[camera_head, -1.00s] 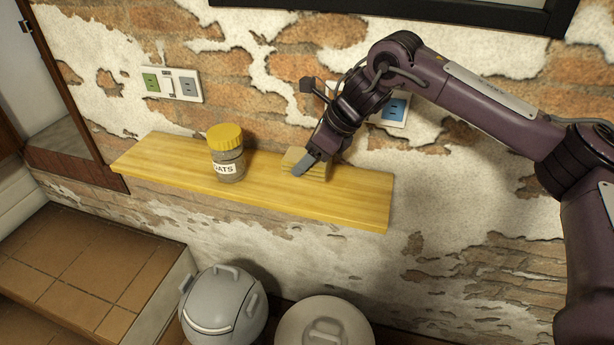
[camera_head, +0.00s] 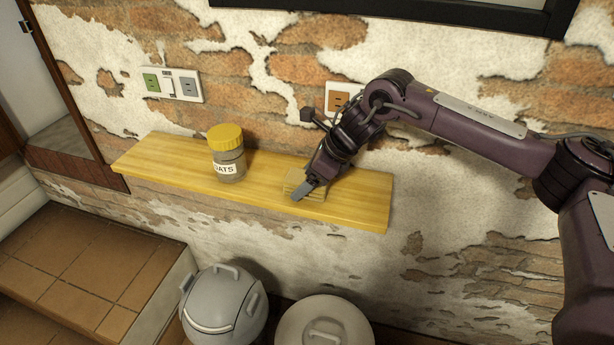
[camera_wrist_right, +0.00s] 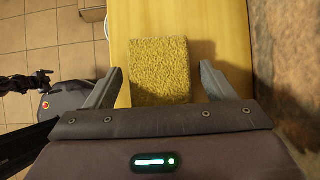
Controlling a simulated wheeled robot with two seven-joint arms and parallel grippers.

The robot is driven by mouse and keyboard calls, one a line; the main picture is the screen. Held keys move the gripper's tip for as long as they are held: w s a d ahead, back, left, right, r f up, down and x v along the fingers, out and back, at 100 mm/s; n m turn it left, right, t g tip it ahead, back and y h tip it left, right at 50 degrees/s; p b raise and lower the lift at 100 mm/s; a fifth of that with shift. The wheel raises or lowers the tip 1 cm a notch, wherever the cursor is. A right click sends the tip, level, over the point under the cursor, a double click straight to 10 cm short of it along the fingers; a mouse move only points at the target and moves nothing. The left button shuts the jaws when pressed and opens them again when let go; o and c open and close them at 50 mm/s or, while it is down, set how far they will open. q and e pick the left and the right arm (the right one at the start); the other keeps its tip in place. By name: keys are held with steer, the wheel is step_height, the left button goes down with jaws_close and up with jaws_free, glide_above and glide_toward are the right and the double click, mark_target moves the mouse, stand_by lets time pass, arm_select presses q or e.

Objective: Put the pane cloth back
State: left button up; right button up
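The pane cloth (camera_head: 303,183) is a small yellow, rough-textured block on the right part of the wooden shelf (camera_head: 365,198). It is partly hidden behind my right gripper (camera_head: 304,190), which reaches down over it from the right. In the right wrist view the cloth (camera_wrist_right: 160,68) lies between the spread fingers of my right gripper (camera_wrist_right: 160,85). There is a gap on each side of it, and neither finger touches it.
A jar labelled oats with a yellow lid (camera_head: 227,153) stands left of the cloth. Wall sockets (camera_head: 172,84) and an orange socket (camera_head: 338,97) are above the shelf. A grey round bin (camera_head: 222,303) and a pale lid (camera_head: 323,325) are below. The shelf's left end is clear.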

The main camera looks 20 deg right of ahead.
steer(key=shift+r, duration=0.1)
steer(key=v, duration=1.2)
steer(key=shift+b, duration=0.45)
